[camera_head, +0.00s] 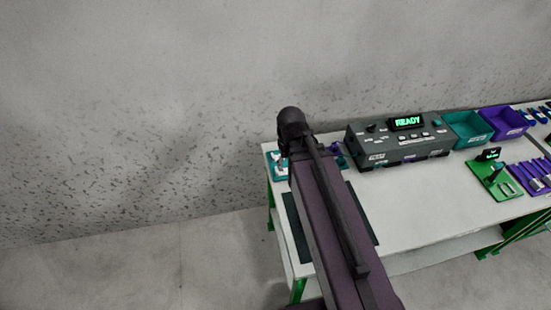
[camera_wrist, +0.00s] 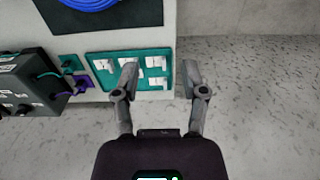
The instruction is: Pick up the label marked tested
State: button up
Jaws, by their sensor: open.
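Several white labels (camera_wrist: 155,62) lie on a teal tray (camera_wrist: 92,55) at the table's end in the wrist view. Their print is too small to tell which is marked tested. My gripper (camera_wrist: 159,68) is open and empty, its fingers spread wide. The left finger overlaps the tray and hides part of it; the right finger is just past the tray's right edge, over the floor. My gripper cannot be made out there.
A blue cable (camera_wrist: 90,3) lies on a dark mat (camera_wrist: 140,13). A grey tester box (camera_head: 395,142) reading READY stands by the wall, with a teal bin (camera_head: 466,128) and a purple bin (camera_head: 504,121) beyond. A purple part (camera_wrist: 75,85) sits between box and tray. The table middle is clear.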

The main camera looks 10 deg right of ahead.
jog(key=b, duration=0.8)
send_over(272, 154)
notch_tip(272, 154, down, 8)
jog(key=shift+s, duration=0.15)
jog(key=shift+f, duration=0.1)
notch_tip(272, 154, down, 8)
jog(key=b, duration=0.8)
jog(key=shift+f, duration=0.25)
jog(key=shift+f, duration=0.1)
jog(key=shift+f+b, duration=2.45)
jog(key=shift+b, duration=0.25)
grip_shut()
